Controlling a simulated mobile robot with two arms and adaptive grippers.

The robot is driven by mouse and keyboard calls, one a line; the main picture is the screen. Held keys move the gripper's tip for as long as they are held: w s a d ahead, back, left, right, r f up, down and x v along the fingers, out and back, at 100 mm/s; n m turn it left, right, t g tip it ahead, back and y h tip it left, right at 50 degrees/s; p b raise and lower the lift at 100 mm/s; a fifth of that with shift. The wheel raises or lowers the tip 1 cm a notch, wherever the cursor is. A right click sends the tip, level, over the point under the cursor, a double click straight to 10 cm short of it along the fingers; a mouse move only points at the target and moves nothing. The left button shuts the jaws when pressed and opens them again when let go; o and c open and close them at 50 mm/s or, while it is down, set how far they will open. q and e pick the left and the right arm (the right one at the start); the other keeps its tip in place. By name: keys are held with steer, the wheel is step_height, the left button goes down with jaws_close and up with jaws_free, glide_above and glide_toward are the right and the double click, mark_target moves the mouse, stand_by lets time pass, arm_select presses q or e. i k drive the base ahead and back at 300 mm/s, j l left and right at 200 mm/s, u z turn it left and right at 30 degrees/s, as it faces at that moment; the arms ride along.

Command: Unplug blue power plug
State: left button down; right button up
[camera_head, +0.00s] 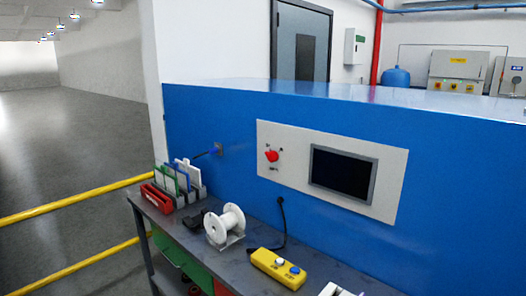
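A small blue plug (214,151) sits at a metal-coloured socket plate (219,148) on the blue machine wall, left of the control panel. It appears to be in the socket, though it is small and its contact is hard to make out. A dark cable runs from it down to the left, toward the rack on the bench. Neither my left nor my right gripper can be made out in the head view.
A grey bench (225,262) runs along the blue wall (230,115). It carries a red bin (157,199), a rack of upright plates, a white spool (225,223) and a yellow button box (278,268). A control panel (388,207) is on the wall. Yellow rails (75,205) stand left.

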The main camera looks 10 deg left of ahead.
mark_target(209, 151)
steer(key=u, duration=0.7)
steer(key=i+j, duration=1.5)
steer(key=j, duration=0.15)
steer(key=i+j+z, duration=0.1)
steer(key=i+j, duration=0.65)
steer(key=j, duration=0.1)
